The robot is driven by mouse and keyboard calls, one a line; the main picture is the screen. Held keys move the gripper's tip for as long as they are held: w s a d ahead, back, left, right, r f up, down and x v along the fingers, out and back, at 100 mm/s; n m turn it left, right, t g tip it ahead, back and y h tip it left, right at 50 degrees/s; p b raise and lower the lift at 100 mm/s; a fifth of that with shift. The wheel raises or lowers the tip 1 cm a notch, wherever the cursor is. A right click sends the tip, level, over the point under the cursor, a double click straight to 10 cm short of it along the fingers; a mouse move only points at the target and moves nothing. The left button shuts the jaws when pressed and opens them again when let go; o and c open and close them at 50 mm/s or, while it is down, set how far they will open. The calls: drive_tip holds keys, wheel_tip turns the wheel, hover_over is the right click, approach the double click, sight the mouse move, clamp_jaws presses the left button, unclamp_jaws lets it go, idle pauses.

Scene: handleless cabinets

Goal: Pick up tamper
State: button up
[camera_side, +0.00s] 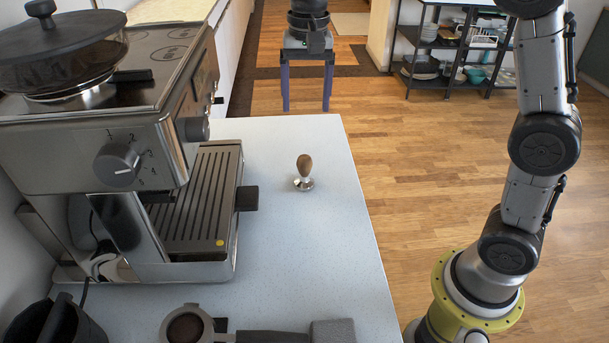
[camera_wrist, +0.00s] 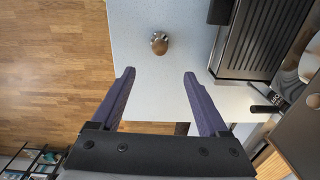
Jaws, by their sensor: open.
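The tamper (camera_side: 304,173) stands upright on the light countertop, with a brown wooden handle and a shiny metal base. In the wrist view the tamper (camera_wrist: 159,43) is seen from above, ahead of the fingertips and roughly centred between them. My gripper (camera_side: 307,106) is at the far end of the counter in the side view, fingers pointing down. In the wrist view my gripper (camera_wrist: 158,72) has its two purple fingers wide apart with nothing between them. It is apart from the tamper.
A large espresso machine (camera_side: 110,150) with a drip tray (camera_side: 200,205) stands left of the tamper. The countertop (camera_side: 300,240) around the tamper is clear. A dark shelf (camera_side: 450,75) stands beyond.

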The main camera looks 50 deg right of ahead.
sight(304, 157)
drive_tip(key=f, duration=1.5)
drive_tip(key=shift+w, duration=0.2)
clamp_jaws()
drive_tip(key=shift+r, duration=0.1)
idle(0.9)
